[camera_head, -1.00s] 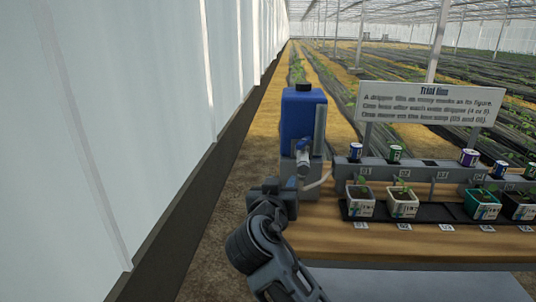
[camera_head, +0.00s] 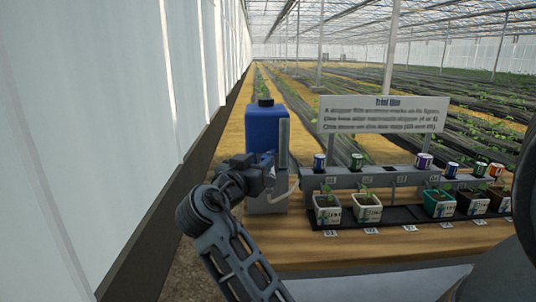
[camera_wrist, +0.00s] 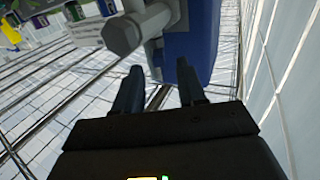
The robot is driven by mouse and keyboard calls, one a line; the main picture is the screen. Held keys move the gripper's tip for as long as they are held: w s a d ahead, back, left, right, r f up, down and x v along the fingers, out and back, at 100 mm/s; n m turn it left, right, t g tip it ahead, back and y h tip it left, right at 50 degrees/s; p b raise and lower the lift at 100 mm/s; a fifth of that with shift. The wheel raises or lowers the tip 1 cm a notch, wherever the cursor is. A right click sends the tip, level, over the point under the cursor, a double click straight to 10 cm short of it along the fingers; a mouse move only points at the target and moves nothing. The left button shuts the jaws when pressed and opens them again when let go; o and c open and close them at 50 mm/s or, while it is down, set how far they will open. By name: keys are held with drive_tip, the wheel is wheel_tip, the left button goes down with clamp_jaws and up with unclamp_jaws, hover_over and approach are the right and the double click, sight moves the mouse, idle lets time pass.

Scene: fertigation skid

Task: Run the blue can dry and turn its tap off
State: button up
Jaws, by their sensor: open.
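The blue can (camera_head: 262,128) stands on a grey base at the left end of the wooden bench, with a black cap on top and a grey upright strip on its right side. In the head view my gripper (camera_head: 268,172) is in front of the can's lower part and hides the tap. In the wrist view the can (camera_wrist: 190,40) is close beyond my gripper (camera_wrist: 160,85). The tap's handle position cannot be told.
A "Trial Use" sign (camera_head: 382,114) stands behind a grey rail (camera_head: 345,180) carrying several small cans. Several potted seedlings stand on a black tray (camera_head: 400,215). A pale wall (camera_head: 90,130) runs along the left. A thin hose (camera_head: 287,190) leaves the can's base.

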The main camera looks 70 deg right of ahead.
sight(273, 150)
drive_tip(key=d, duration=0.6)
drive_tip(key=shift+s+d+p, duration=0.2)
drive_tip(key=shift+s+p, duration=0.05)
drive_tip(key=shift+p, duration=0.05)
drive_tip(key=shift+c, duration=0.4)
clamp_jaws()
